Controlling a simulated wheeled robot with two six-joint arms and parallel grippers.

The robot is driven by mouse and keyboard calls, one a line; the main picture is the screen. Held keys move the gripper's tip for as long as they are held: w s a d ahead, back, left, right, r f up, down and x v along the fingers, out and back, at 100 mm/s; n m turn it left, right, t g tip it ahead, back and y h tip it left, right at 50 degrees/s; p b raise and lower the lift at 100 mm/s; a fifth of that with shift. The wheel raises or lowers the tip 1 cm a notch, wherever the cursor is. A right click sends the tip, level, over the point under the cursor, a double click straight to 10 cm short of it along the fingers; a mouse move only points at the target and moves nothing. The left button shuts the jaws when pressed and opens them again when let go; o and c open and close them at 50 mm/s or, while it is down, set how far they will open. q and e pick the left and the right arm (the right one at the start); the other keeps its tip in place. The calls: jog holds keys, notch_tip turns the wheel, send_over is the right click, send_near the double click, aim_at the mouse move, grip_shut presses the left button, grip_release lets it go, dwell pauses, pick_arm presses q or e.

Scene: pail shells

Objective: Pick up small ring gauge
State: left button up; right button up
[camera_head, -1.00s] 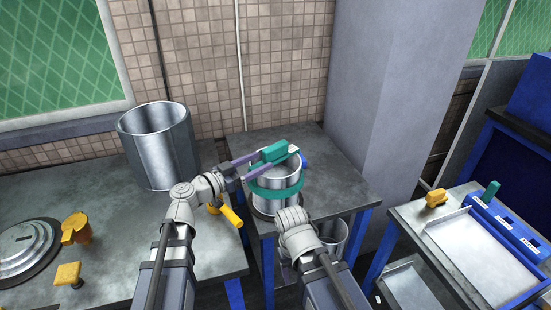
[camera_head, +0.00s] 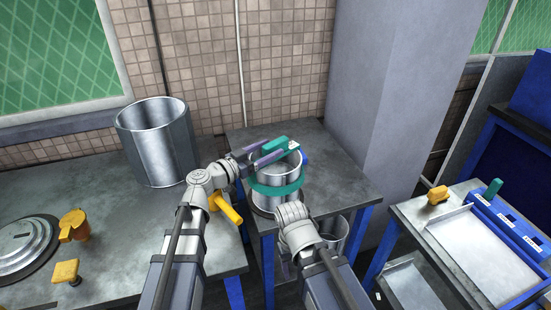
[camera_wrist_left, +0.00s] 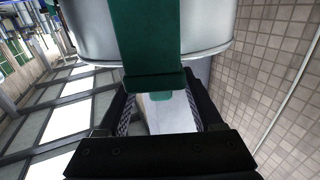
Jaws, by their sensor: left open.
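A teal ring gauge (camera_head: 277,190) sits around a metal pail shell (camera_head: 281,172) on the small side table. A teal bar, apparently its handle, crosses above the shell's rim. My left gripper (camera_head: 270,152) is open at this bar, with its purple fingers alongside it. In the left wrist view the teal bar (camera_wrist_left: 151,45) runs down in front of the metal shell, and its end lies between the open fingers (camera_wrist_left: 159,108). Contact with the fingers cannot be told. My right arm stands in front of the shell, and its fingertips are mostly hidden.
A larger metal shell (camera_head: 157,145) stands on the left table. A yellow clamp-like part (camera_head: 75,227), a yellow block (camera_head: 66,271) and a round metal lid (camera_head: 22,245) lie there too. A right-hand bench holds a tray (camera_head: 485,262) and a blue rack (camera_head: 510,226). A grey pillar rises behind.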

aim_at(275, 146)
pick_arm(q)
jog(key=x, duration=0.3)
jog(key=shift+f, duration=0.1)
grip_shut()
dwell(0.4)
